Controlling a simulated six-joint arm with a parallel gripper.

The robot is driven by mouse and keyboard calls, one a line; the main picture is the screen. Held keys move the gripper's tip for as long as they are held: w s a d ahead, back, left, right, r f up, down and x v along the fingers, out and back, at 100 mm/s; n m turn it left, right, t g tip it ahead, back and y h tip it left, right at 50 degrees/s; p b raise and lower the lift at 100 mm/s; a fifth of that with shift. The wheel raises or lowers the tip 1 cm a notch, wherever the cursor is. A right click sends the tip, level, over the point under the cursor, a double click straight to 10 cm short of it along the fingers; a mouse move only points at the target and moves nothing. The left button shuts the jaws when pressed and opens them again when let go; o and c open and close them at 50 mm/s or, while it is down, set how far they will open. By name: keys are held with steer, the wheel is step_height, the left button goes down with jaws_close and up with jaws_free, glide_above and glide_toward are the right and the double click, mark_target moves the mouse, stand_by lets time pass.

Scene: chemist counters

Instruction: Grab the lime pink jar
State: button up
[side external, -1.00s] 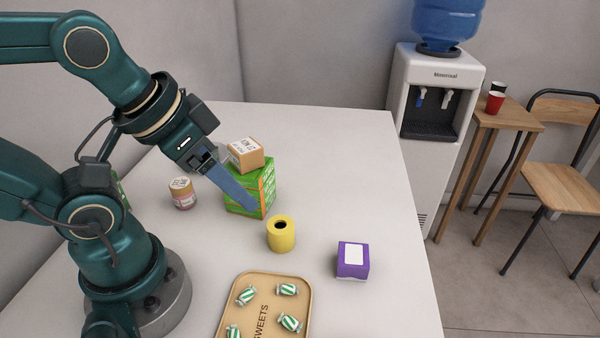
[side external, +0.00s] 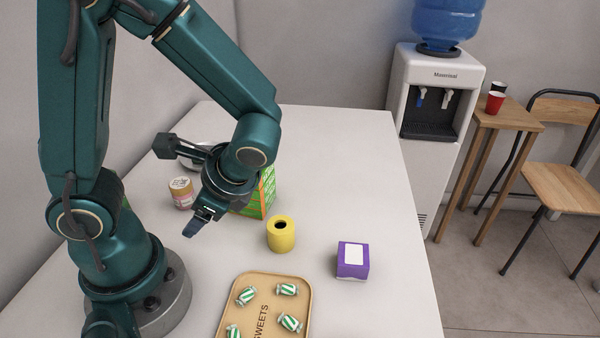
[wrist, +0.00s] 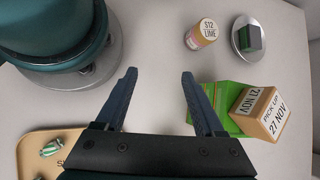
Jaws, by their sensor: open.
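The lime pink jar (side external: 181,193) stands upright on the counter, left of the green box in the side view. In the wrist view the jar (wrist: 201,34) has a pale lid marked "512 LIME" and a pink and tan side. My gripper (side external: 190,232) is low over the counter, in front of the jar and apart from it. In the wrist view my gripper (wrist: 159,75) has its two fingers spread with bare counter between them. The jar lies beyond the right fingertip there.
A green box (wrist: 218,102) with a cardboard "PICK UP" box (wrist: 262,112) is beside the right finger. A silver dish (wrist: 238,37) holds a dark block. A yellow cylinder (side external: 281,236), a purple box (side external: 353,260) and a sweets tray (side external: 262,277) stand nearer the front.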

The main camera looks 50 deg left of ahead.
mark_target(186, 193)
steer(key=a+m+y, duration=0.1)
steer(key=a+f+m+y, duration=0.1)
steer(key=m, duration=0.1)
steer(key=w+m+y, duration=0.1)
steer(key=m+y, duration=0.1)
steer(key=shift+a+f, duration=0.4)
steer(key=shift+w+a+f+m+t+y, duration=0.15)
steer(key=shift+w+a+m+t+y, duration=0.1)
steer(key=shift+m+y, duration=0.3)
steer(key=shift+w+a+f+m+t+y, duration=0.15)
steer(key=shift+w+a+m+y, duration=0.1)
steer(key=shift+m+y, duration=0.25)
steer(key=shift+a, duration=0.15)
steer(key=x, duration=1.1)
steer(key=shift+a, duration=0.4)
jaws_close()
steer(key=shift+r, duration=0.1)
